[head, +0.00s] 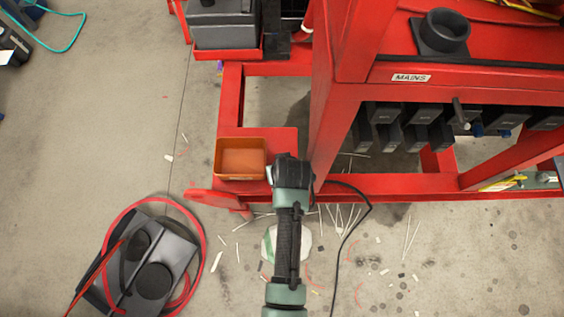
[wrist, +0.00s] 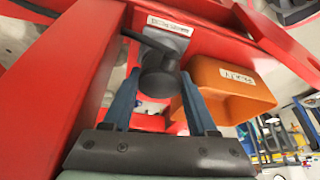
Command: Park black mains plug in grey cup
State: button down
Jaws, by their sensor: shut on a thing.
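My gripper (wrist: 158,82) has its two blue fingers closed on a dark round-bodied piece, the black mains plug (wrist: 158,70). In the wrist view, a dark arm-like part sticks out from the plug to the upper left. Behind it is a grey box (wrist: 170,32) with a white label; I cannot tell whether the plug touches it. In the head view my wrist hides the plug, and a thin black cable (head: 368,208) loops out to the right. The dark grey cup (head: 440,46), open upward on a square base, stands at top right on the red skid, well away from my gripper.
An orange bin (head: 240,143) sits just left of my gripper and also shows in the wrist view (wrist: 232,88). A red upright (head: 330,110) stands close on the right. A beam carries a MAINS label (head: 410,78). Black boxes (head: 390,135) hang below it.

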jog(key=shift+c, duration=0.6)
grip_release()
jog(key=shift+d+r, duration=0.1)
jog(key=p+v, duration=0.3)
jog(key=v, duration=1)
jog(key=shift+w, duration=0.1)
